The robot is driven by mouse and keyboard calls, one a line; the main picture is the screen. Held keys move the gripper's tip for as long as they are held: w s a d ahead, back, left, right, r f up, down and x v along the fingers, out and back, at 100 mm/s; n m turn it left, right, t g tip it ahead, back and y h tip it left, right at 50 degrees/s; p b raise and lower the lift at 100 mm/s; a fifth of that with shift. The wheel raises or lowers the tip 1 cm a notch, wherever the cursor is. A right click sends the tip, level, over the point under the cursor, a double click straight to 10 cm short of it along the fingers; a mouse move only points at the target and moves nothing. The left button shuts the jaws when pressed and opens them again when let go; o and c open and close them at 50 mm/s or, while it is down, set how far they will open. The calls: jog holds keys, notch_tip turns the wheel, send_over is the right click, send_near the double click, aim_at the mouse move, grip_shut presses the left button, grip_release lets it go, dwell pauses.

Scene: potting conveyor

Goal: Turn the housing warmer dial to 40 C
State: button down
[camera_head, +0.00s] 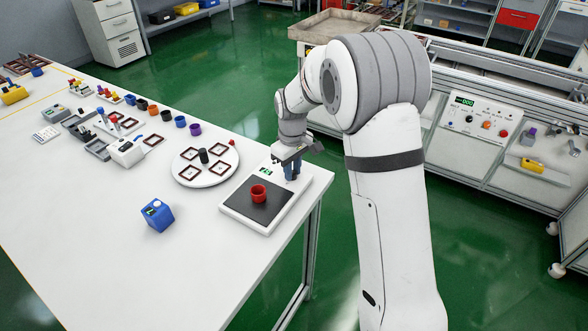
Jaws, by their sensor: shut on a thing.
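The housing warmer, as I take it, is the white unit (235,213) at the right edge of the table, with a dark square plate on top. A red cup (259,193) stands on the plate. Its small green-lit display (267,169) is at the far end; the figures are too small to read. My gripper (291,174) points down onto the unit's far right corner, just right of the display. It is shut on what appears to be the dial, which the blue-tipped fingers hide. I cannot tell the dial's angle.
A round white turntable (189,180) with several dark frames stands just left of the unit. A blue box (158,214) with a small display sits at the front. Several coloured cups line the far edge. The table's front left is clear.

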jog(key=shift+s+f, duration=0.1)
jog(key=c, duration=1.3)
grip_release()
jog(key=shift+o, duration=0.2)
notch_tip(320, 180, up, 8)
jog(key=shift+a+f, duration=0.1)
jog(key=shift+f, duration=0.1)
jog(key=shift+r, duration=0.15)
